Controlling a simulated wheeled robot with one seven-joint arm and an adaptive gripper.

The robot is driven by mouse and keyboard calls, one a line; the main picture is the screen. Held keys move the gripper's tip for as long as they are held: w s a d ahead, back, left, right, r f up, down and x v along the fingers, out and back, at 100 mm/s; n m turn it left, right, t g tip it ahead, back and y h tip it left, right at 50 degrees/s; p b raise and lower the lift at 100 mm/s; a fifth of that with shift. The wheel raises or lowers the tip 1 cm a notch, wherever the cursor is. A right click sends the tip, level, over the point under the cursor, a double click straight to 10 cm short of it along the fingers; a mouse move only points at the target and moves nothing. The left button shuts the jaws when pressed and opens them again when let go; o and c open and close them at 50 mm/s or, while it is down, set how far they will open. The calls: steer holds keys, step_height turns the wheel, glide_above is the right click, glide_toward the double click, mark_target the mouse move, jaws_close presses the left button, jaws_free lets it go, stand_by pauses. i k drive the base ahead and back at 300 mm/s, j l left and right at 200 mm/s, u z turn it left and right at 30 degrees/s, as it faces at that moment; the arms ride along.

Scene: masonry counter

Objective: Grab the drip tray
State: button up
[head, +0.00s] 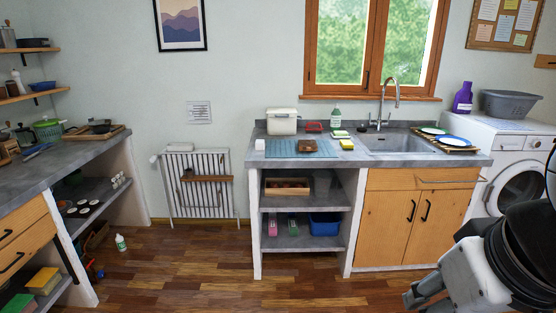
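I cannot tell for sure which thing is the drip tray. Right of the sink, a low tan rack or tray (459,149) lies under plates (455,140). My gripper (415,298) is low at the bottom right, in front of the wooden cabinet and far from both. Its fingers are small and partly cut off by the picture edge, so its opening is unclear. I see nothing held in it.
The counter also bears a white bin (282,121), a green-labelled bottle (336,118), a yellow sponge (347,144) and the sink (393,143). A washing machine (512,140) stands at right. A small bottle (121,242) stands on the floor; the middle floor is clear.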

mark_target(304, 145)
steer(key=i, duration=3.45)
